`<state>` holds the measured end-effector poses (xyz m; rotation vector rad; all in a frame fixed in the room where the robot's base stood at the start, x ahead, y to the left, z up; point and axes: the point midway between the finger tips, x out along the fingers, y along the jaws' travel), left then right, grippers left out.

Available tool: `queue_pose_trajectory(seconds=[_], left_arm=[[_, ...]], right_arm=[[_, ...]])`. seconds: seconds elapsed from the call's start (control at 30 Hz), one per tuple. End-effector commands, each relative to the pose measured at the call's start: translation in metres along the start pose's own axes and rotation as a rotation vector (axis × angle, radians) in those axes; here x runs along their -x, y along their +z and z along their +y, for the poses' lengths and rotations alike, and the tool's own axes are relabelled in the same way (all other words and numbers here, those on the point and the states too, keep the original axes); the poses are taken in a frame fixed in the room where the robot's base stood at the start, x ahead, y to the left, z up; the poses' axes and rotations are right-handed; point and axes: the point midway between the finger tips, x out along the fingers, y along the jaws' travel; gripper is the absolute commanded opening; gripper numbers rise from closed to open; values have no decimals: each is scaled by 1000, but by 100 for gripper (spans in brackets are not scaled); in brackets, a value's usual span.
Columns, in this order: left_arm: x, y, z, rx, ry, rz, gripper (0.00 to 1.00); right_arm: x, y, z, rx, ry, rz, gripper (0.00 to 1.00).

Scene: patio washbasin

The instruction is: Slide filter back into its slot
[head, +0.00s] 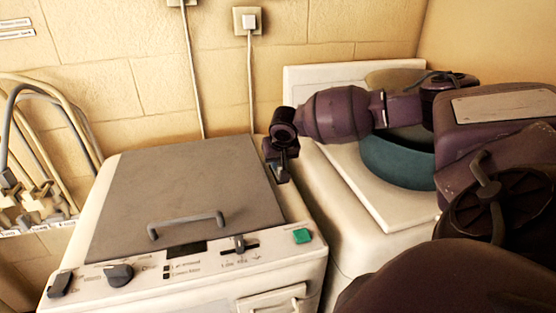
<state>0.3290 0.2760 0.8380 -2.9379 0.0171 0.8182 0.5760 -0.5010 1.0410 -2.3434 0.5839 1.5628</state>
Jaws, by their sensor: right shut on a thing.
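My right gripper (281,172) is above the gap between the washing machine (180,215) and the basin cabinet, near the rear right edge of the machine's grey lid. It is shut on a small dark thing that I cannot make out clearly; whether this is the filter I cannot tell. I see no filter or open filter slot elsewhere. The machine's lid is closed. A pale panel with a handle (275,299) shows low on its front, cut off by the frame. My left gripper is not in view.
A grey handle (187,226) stands on the lid, with knobs and a green button (302,236) in front. A teal basin (385,165) sits on the white cabinet top (365,203) beneath my right arm. Hoses and taps (35,200) are at the left wall.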

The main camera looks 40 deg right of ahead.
Motion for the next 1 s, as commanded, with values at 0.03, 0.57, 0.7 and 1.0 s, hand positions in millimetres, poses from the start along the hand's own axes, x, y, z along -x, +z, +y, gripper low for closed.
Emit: queue_pose_trajectory(seconds=[0.03,0.57,0.7,1.0], left_arm=[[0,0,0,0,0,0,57],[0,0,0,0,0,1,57],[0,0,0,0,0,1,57],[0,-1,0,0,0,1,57]], right_arm=[[0,0,0,0,0,0,0],[0,0,0,0,0,0,48],[0,0,0,0,0,0,48],[32,0,0,1,0,1,48]])
